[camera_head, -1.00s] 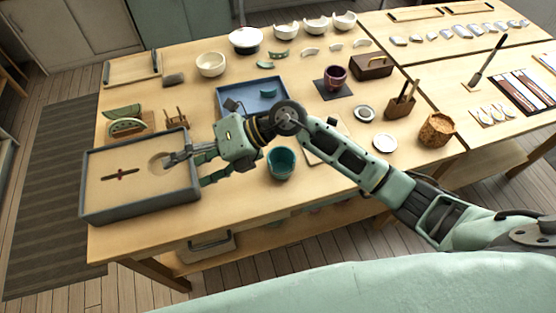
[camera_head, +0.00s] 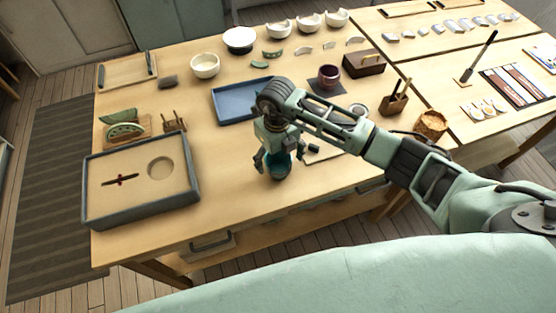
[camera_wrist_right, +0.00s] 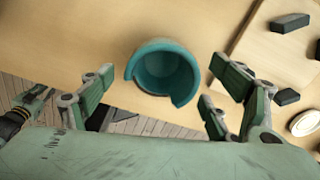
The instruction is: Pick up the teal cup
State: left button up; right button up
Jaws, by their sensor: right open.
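The teal cup (camera_head: 279,168) stands upright near the front edge of the table, partly hidden behind my right gripper in the head view. In the right wrist view the teal cup (camera_wrist_right: 163,72) shows its open mouth, with a notch broken out of its rim at the lower right. My right gripper (camera_head: 278,162) points down above the cup. In the right wrist view its fingers (camera_wrist_right: 158,90) are spread wide, one on each side of the cup, with nothing between them gripped. My left gripper is not in view.
A grey-framed sand tray (camera_head: 190,190) with a round hollow stands at the left. A blue tray (camera_head: 232,112) lies behind my gripper. A dark red cup (camera_head: 329,76) and a wooden box (camera_head: 364,64) stand farther back. A board with dark pieces (camera_wrist_right: 275,50) lies beside the teal cup.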

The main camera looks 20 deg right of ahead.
jog(key=shift+f, duration=0.95)
jog(key=c, duration=1.2)
